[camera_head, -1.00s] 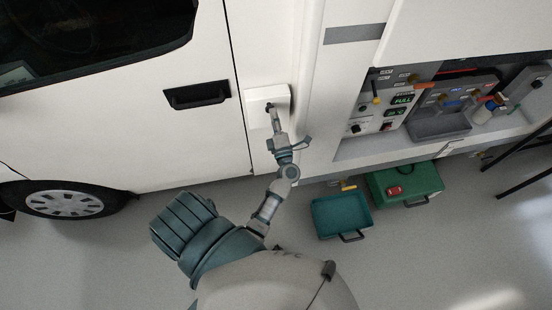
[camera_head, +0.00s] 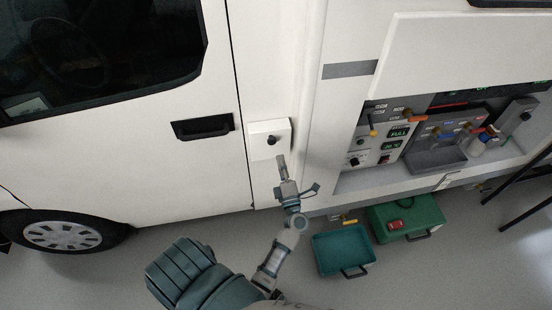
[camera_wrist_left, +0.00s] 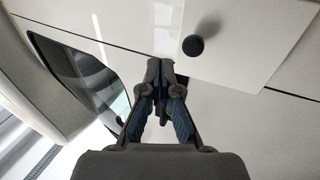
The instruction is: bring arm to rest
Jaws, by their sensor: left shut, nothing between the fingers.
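My left gripper (camera_head: 281,161) is shut and empty in the head view, just below a white box with a black knob (camera_head: 272,140) on the vehicle's side. In the left wrist view the closed fingers (camera_wrist_left: 160,68) point at the white panel, and the black knob (camera_wrist_left: 193,45) is up and to the right of them, apart from the fingertips. My left arm (camera_head: 290,222) reaches up from the bottom of the head view. My right gripper is not in view.
The white motorhome (camera_head: 150,130) fills the upper part. An open service bay (camera_head: 350,180) with controls is at the right. A teal tray (camera_head: 342,250) and a green case (camera_head: 428,214) stand on the floor below it. Black legs (camera_head: 525,180) stand at the far right.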

